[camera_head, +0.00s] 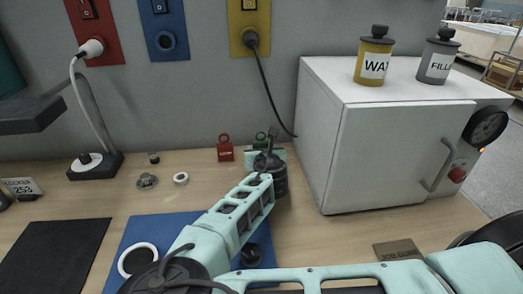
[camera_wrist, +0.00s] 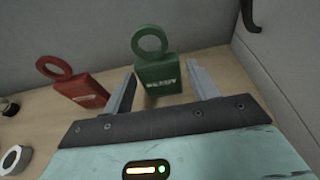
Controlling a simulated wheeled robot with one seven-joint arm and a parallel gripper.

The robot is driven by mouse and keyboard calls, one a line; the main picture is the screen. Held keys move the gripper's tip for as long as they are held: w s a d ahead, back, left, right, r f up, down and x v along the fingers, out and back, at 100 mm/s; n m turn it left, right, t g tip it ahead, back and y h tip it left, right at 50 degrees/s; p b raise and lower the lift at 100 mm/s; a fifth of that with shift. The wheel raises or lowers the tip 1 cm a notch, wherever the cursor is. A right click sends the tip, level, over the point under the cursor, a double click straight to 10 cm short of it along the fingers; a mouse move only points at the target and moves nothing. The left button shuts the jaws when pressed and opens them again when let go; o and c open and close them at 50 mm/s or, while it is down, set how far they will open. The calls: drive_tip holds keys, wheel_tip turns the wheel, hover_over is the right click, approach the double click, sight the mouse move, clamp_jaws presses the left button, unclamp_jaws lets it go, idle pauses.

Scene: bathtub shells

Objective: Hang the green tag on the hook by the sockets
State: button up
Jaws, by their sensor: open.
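The green tag (camera_wrist: 158,76), a small block with a ring on top and pale lettering, stands upright on the bench near the wall. In the wrist view it sits between the tips of my open gripper (camera_wrist: 161,80), with a gap visible on each side. In the head view only a bit of the green tag (camera_head: 260,139) shows behind my wrist, and my fingertips are hidden. The sockets are on red (camera_head: 97,48), blue (camera_head: 164,44) and yellow (camera_head: 249,40) wall plates. I cannot make out the hook clearly; a dark curved piece (camera_wrist: 249,16) shows at the wrist view's top.
A red tag (camera_wrist: 82,92) stands left of the green one. A white cabinet (camera_head: 390,150) is close on the right, with two canisters on top. A black cable (camera_head: 268,90) hangs from the yellow plate. A washer and small parts lie on the bench to the left.

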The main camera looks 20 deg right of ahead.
idle(0.7)
drive_tip(key=c, duration=0.8)
drive_tip(key=shift+r, duration=0.15)
drive_tip(key=shift+r+p, duration=2.45)
drive_tip(key=shift+r, duration=0.4)
